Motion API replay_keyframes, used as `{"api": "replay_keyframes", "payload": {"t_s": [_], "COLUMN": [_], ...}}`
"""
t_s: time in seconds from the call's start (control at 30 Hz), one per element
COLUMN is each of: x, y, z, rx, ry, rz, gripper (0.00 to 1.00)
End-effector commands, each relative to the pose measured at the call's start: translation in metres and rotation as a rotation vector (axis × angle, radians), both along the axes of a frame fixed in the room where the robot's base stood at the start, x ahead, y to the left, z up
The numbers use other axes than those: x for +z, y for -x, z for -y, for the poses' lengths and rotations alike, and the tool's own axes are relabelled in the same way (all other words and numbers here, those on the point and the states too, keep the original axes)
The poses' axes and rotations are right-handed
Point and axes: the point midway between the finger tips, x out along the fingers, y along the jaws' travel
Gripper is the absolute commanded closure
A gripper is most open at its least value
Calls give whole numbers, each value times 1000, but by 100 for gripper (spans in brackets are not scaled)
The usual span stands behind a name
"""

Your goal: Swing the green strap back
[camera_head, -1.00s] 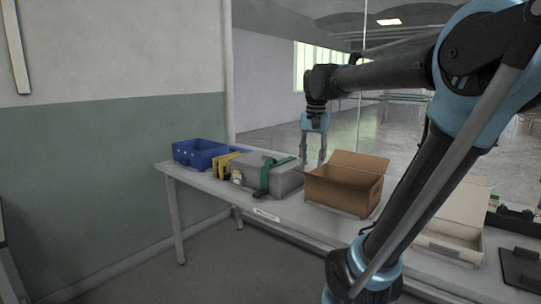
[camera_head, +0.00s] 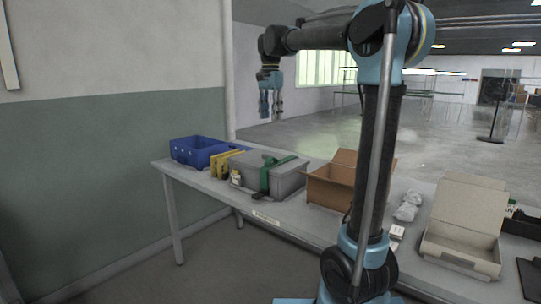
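The green strap (camera_head: 264,176) lies over the top and down the front of a grey box (camera_head: 287,183) on the table. Part of it runs across the lid toward the back right. My gripper (camera_head: 271,115) hangs above and behind the grey box, fingers pointing down and apart from the strap. Its two fingers are spread with nothing visible between them, so it is open.
A blue crate (camera_head: 196,149) and a yellow item (camera_head: 221,163) stand left of the grey box. An open brown carton (camera_head: 327,190) stands right of it. Farther right are white packets (camera_head: 407,208) and an open cream box (camera_head: 462,247). The table (camera_head: 283,223) has a narrow bare front edge.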

Motion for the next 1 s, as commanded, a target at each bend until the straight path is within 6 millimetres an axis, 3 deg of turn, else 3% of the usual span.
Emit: {"api": "replay_keyframes", "payload": {"t_s": [0.7, 1.0], "x": [-123, -157], "y": [-1, -1], "z": [5, 5], "rx": [-6, -5], "ry": [0, 0], "rz": [0, 0], "gripper": [60, 60]}}
